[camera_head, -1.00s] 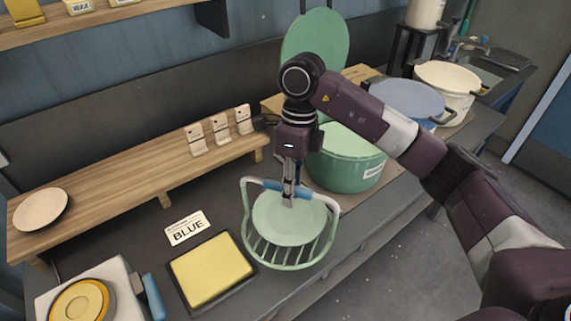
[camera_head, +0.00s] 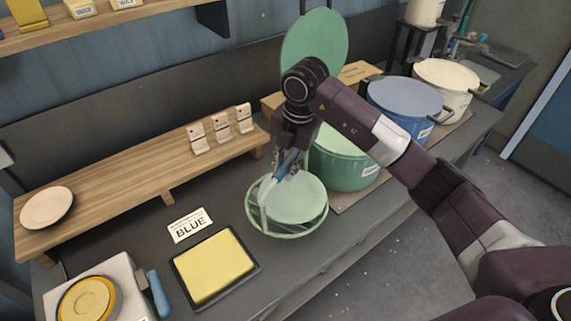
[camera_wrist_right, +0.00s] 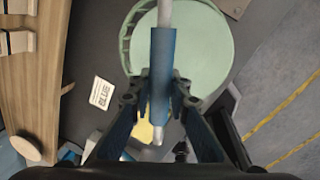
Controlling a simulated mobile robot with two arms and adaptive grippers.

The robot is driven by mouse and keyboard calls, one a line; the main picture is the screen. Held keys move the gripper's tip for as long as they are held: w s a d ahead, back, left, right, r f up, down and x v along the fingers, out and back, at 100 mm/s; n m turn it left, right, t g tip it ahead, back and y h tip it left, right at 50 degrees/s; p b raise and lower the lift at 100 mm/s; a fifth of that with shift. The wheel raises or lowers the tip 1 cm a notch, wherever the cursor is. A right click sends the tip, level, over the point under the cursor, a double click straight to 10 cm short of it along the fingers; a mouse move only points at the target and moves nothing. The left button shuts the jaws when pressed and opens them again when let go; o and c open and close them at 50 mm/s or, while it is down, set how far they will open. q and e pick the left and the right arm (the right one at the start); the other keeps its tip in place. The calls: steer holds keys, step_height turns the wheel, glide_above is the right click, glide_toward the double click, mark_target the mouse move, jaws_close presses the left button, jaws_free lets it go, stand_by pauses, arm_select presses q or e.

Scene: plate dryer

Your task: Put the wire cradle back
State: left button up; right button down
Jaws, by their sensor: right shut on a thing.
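The pale green wire cradle (camera_head: 286,235) is in the middle of the head view, left of and in front of the green pot (camera_head: 345,172). A pale green plate (camera_head: 302,202) lies in the cradle. My right gripper (camera_head: 287,166) is shut on the cradle's blue handle grip (camera_head: 290,160), above the plate. In the right wrist view the blue grip (camera_wrist_right: 162,65) runs between my fingers (camera_wrist_right: 160,95), with the plate (camera_wrist_right: 195,45) beyond. I cannot tell whether the cradle touches the counter. My left gripper is not in view.
A BLUE card (camera_head: 190,225) and a yellow pad in a black tray (camera_head: 256,268) lie left of the cradle. A wooden rack (camera_head: 110,192) stands behind. Blue (camera_head: 405,103) and cream (camera_head: 446,88) pots stand right of the green one. The counter's front edge is close below the cradle.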

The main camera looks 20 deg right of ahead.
mark_target(284, 194)
steer(key=shift+w+d+f+m, duration=0.1)
steer(key=shift+w+m, duration=0.1)
steer(key=shift+m, duration=0.4)
steer(key=shift+w+d+m, duration=0.1)
steer(key=shift+w+m, duration=0.05)
steer(key=shift+m, duration=0.45)
steer(key=shift+f+b, duration=2.15)
steer(key=shift+f, duration=1.15)
steer(key=shift+a+f, duration=0.1)
steer(key=shift+f, duration=0.05)
steer(key=c, duration=1.7)
jaws_free()
steer(key=shift+c, duration=0.2)
steer(key=shift+s+f, duration=0.1)
steer(key=shift+f, duration=0.05)
